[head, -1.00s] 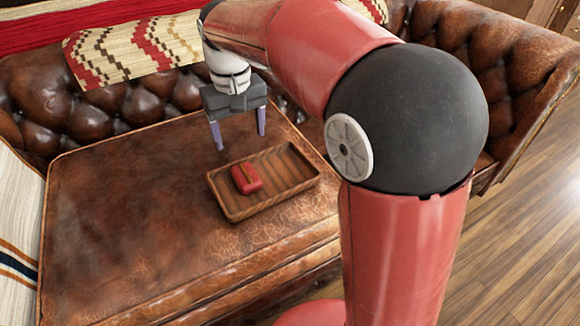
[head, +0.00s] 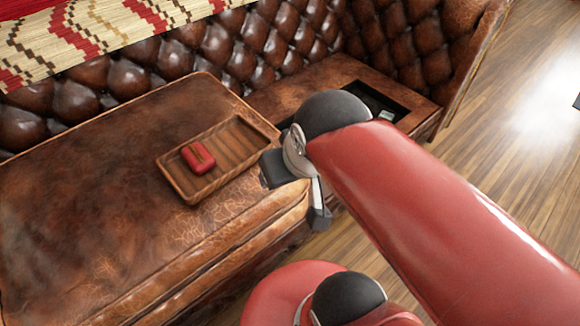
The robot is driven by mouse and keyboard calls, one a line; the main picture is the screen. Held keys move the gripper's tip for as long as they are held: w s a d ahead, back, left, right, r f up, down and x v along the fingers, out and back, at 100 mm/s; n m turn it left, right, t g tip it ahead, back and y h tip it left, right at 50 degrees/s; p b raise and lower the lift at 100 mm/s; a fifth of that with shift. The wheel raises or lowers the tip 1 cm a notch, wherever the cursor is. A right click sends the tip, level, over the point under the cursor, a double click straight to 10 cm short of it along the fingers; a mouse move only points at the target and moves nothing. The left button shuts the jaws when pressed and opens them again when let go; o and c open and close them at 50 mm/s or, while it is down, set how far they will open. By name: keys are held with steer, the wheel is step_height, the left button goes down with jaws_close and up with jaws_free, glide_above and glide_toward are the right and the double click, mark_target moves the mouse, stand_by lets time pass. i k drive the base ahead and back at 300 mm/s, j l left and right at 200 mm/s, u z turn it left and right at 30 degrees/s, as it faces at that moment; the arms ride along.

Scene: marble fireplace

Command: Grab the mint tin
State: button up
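The tray sits on a brown leather seat. My gripper (head: 319,215) is right of the tray, near the seat's front edge, apart from the red item. It is seen side-on and partly hidden by my red arm, so its finger opening does not show clearly.
A dark recessed box (head: 372,100) with a pale small thing (head: 386,115) in it is set into the lower leather surface at right. A tufted backrest (head: 130,78) runs behind the seat. Wood floor (head: 465,130) lies to the right. The seat (head: 90,190) left of the tray is clear.

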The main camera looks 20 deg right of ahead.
mark_target(387, 116)
steer(key=z, duration=1.45)
